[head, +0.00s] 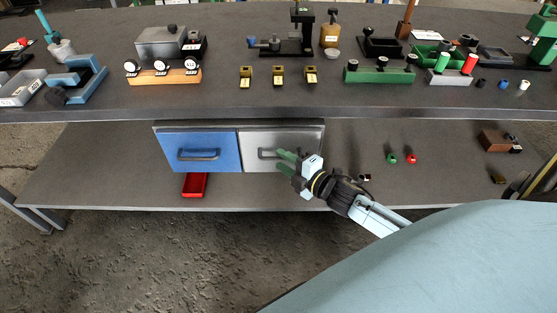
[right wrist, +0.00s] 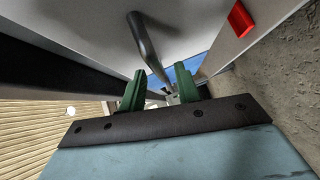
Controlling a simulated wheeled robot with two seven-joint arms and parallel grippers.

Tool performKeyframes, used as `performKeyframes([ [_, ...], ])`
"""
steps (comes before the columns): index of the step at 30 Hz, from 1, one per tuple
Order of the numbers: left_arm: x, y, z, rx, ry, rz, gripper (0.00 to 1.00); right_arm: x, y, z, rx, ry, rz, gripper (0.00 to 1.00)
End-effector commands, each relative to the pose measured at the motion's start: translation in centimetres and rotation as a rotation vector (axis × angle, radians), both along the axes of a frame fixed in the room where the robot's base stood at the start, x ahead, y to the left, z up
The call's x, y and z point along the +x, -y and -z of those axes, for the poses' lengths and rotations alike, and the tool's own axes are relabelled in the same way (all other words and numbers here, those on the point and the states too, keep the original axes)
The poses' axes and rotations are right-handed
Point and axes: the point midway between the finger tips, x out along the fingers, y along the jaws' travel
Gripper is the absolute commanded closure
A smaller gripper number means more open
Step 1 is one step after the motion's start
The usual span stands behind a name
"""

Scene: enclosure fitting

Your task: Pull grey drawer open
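The grey drawer (head: 256,138) sits under the tabletop, to the right of the blue drawer (head: 201,164). Its front looks level with the blue one, so it appears shut. Its dark bar handle (head: 264,154) is partly covered by my right gripper (head: 284,160). In the right wrist view, the handle (right wrist: 147,43) runs toward the gap between the green fingers of my right gripper (right wrist: 160,88). The fingers stand apart on either side of the handle's far end, and I cannot tell whether they touch it. My left gripper is not in view.
A red tray (head: 194,185) lies on the lower shelf below the blue drawer. Green (head: 391,158) and red (head: 411,159) small parts stand on the shelf right of my right arm. The tabletop above holds several fixtures. The floor in front is clear.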

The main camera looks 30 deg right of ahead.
Motion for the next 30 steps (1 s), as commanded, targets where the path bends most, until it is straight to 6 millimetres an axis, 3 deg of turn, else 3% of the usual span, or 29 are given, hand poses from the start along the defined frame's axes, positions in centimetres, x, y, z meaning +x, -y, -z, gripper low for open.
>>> performKeyframes([
  [6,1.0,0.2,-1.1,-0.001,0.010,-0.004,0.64,2.1,-0.5,0.4,0.000,0.001,-0.001,0.68],
  [17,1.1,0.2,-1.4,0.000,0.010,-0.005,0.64,2.4,-0.6,0.4,0.001,-0.001,0.000,0.68],
  [24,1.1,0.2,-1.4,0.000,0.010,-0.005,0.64,2.4,-0.6,0.4,0.001,0.000,0.000,0.98],
  [30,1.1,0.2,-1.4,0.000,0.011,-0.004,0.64,2.4,-0.6,0.4,0.000,0.000,0.000,1.00],
])
